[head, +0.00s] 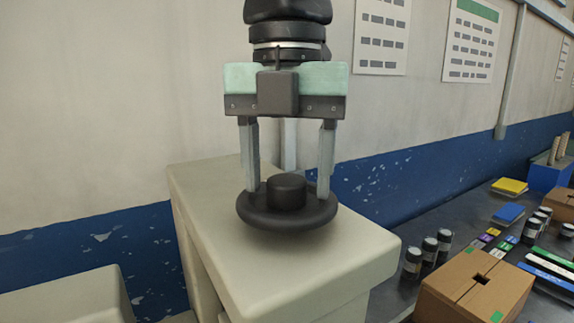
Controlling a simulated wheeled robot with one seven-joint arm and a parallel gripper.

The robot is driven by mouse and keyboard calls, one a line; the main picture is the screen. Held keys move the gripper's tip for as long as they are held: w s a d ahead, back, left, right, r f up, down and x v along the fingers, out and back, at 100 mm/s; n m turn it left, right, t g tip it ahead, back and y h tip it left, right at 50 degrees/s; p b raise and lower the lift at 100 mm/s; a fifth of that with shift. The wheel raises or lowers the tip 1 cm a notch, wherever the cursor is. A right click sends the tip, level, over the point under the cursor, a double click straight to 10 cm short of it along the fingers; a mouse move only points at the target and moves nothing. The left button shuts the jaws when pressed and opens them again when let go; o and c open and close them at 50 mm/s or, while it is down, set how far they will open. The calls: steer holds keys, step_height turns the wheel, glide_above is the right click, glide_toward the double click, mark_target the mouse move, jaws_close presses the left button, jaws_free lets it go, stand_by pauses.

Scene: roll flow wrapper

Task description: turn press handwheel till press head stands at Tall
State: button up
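The press handwheel (287,216) is a black round disc with a raised hub (287,190), lying flat on top of a cream machine housing (290,270). My gripper (288,190) points straight down over it. Its two grey fingers are spread wide, one on the left and one on the right of the hub, with the fingertips down at the wheel's upper surface. There is a visible gap between each finger and the hub. I cannot tell whether the fingertips touch the wheel. The press head and any Tall mark are not visible in this view.
Another cream housing (70,302) stands at the lower left. Posters hang on the wall behind.

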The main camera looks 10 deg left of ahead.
steer(key=c, duration=0.8)
